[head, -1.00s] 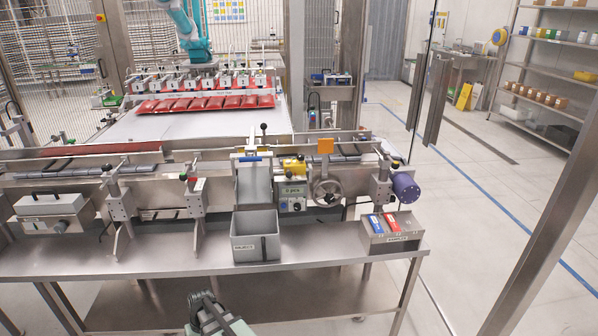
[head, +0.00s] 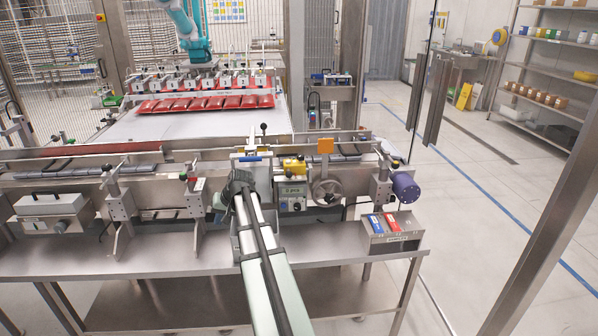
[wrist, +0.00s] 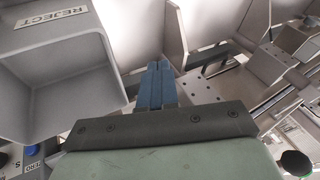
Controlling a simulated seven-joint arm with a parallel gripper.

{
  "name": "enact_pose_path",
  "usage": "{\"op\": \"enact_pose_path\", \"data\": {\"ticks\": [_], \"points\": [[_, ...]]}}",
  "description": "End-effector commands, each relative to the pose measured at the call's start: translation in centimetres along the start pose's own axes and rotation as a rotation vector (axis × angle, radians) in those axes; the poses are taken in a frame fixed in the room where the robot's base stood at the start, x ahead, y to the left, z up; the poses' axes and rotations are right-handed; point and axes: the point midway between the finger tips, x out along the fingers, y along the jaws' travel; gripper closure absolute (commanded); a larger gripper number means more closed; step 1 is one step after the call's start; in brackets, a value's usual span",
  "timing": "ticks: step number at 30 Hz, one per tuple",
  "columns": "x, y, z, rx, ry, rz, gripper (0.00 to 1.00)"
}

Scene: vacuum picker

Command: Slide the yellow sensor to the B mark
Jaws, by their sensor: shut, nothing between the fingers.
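The yellow sensor (head: 293,165) is a small yellow block on the conveyor's front rail, above the grey counter box. I cannot make out the B mark in either view. My gripper shows in the wrist view with its two blue fingers (wrist: 158,68) together and nothing between them. In the head view my arm reaches up from the bottom to the reject chute, and its dark wrist is left of and below the sensor. The fingertips are hidden there. The sensor is not visible in the wrist view.
The grey reject bin (wrist: 62,75) is close beside my fingers; my arm partly hides it in the head view. A sample box (head: 392,238) sits at the front right.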

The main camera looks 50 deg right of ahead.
Motion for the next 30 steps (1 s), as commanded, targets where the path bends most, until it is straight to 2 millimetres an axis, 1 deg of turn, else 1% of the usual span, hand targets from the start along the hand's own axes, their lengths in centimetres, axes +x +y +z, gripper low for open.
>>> {"op": "enact_pose_path", "data": {"ticks": [1, 3, 5, 6, 8, 9, 11, 12, 14, 15, 17, 18, 21, 24, 27, 30], "points": [[-2.3, 1.3, -1.9, 0.013, 0.028, 0.001, 1.00], [-5.3, 3.0, -3.7, 0.026, 0.056, 0.004, 1.00], [-7.8, 4.7, -5.0, 0.040, 0.077, 0.008, 1.00], [-9.5, 5.9, -5.7, 0.050, 0.089, 0.011, 1.00], [-11.8, 7.8, -6.6, 0.065, 0.104, 0.018, 1.00], [-13.4, 9.0, -7.1, 0.074, 0.113, 0.023, 1.00], [-15.7, 11.0, -7.7, 0.089, 0.125, 0.032, 1.00], [-17.3, 12.3, -8.0, 0.099, 0.132, 0.038, 1.00], [-19.6, 14.2, -8.3, 0.114, 0.142, 0.047, 1.00], [-21.3, 15.5, -8.5, 0.124, 0.149, 0.054, 1.00], [-23.5, 17.3, -8.7, 0.138, 0.158, 0.063, 1.00], [-25.0, 18.4, -8.7, 0.147, 0.164, 0.068, 1.00], [-28.2, 20.8, -8.6, 0.166, 0.176, 0.081, 1.00], [-30.7, 22.5, -8.4, 0.179, 0.186, 0.090, 1.00], [-32.1, 23.5, -8.2, 0.187, 0.190, 0.096, 1.00], [-32.8, 24.1, -8.1, 0.192, 0.193, 0.099, 1.00]]}}
